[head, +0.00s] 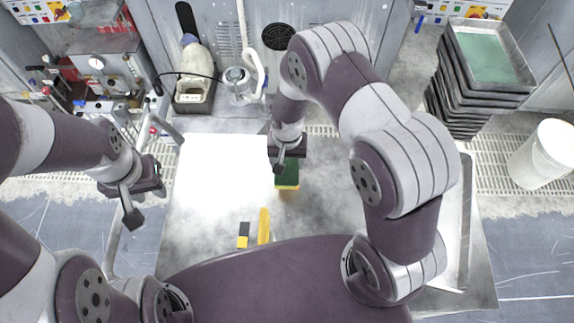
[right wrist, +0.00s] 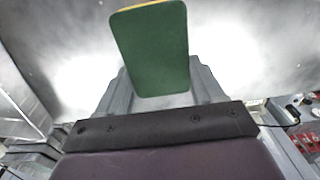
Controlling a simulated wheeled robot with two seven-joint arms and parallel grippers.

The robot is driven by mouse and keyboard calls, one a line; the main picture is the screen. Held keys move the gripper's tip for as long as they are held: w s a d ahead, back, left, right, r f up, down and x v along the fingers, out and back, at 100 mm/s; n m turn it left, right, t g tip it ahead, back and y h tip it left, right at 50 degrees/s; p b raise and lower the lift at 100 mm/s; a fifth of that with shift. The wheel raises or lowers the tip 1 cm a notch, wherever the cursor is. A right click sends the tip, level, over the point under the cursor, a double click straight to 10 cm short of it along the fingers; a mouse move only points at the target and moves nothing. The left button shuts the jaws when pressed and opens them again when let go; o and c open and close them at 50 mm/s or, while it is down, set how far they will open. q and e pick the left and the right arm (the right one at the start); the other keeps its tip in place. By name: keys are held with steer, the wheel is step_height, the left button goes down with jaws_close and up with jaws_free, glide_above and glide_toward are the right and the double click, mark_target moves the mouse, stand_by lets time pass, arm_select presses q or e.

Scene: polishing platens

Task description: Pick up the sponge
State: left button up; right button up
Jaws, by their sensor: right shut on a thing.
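The sponge (head: 287,177) has a green top and a yellow lower layer. In the head view it is at the middle of the metal table, just below my right gripper (head: 283,160). In the right wrist view the sponge's green face (right wrist: 152,50) sits between the two grey fingers, and my right gripper (right wrist: 160,88) is shut on it. I cannot tell whether the sponge touches the table. My left gripper (head: 140,200) is off to the left, away from the sponge, with nothing seen in it; its finger gap is unclear.
A yellow object (head: 264,226) and a black-and-yellow block (head: 243,235) are on the metal table (head: 210,215) near its front. A stack of trays (head: 472,100) and a white bucket (head: 546,150) stand at the right. A bottle-like machine (head: 195,75) stands behind. The table's left part is clear.

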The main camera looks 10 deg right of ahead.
steer(key=s+d+r+b, duration=0.1)
steer(key=s+d+r, duration=0.7)
steer(key=shift+s, duration=0.3)
